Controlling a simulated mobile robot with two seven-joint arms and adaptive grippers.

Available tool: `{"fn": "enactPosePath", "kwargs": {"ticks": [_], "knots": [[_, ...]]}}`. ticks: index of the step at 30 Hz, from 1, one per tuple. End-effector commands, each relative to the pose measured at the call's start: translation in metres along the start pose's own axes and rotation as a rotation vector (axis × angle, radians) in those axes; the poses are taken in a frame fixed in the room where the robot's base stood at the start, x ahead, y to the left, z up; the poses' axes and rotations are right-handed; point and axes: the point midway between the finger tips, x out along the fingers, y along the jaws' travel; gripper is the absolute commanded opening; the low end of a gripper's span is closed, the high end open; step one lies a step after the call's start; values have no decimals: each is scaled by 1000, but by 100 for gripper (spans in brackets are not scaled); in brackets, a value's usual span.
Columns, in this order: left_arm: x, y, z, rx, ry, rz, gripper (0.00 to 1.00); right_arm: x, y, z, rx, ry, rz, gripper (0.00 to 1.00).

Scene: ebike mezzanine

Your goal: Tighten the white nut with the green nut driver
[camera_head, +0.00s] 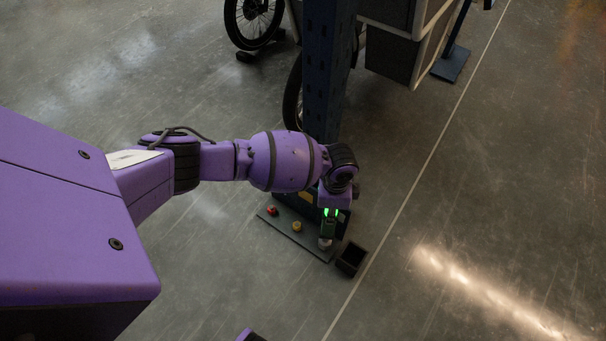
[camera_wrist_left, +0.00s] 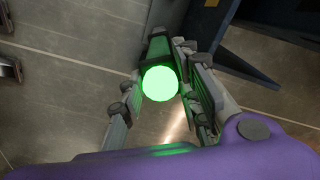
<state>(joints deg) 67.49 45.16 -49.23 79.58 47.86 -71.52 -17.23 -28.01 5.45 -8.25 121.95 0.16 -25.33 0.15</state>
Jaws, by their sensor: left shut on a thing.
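The green nut driver (camera_head: 328,230) is in my left gripper (camera_head: 329,215), upright over the front right end of the base plate (camera_head: 285,235). The left gripper is shut on it. In the left wrist view the driver's bright green end (camera_wrist_left: 160,83) sits between the fingers (camera_wrist_left: 165,90). The white nut (camera_head: 325,243) shows small and pale just under the driver's lower end; I cannot tell whether they touch. A yellow nut (camera_head: 297,226) and a red nut (camera_head: 272,210) sit to its left on the plate. My right gripper is not in view.
A small open black box (camera_head: 351,259) stands on the floor just right of the plate. A dark blue post (camera_head: 325,75) rises behind the arm. Bike wheels (camera_head: 253,18) and grey bins (camera_head: 395,50) are farther back. The floor to the right is clear.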

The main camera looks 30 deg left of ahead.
Motion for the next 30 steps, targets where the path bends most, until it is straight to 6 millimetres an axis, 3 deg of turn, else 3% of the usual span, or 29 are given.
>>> {"fn": "enactPosePath", "kwargs": {"ticks": [30], "knots": [[2, -3, -4, 3, 6, -6, 0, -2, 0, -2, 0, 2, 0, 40]]}}
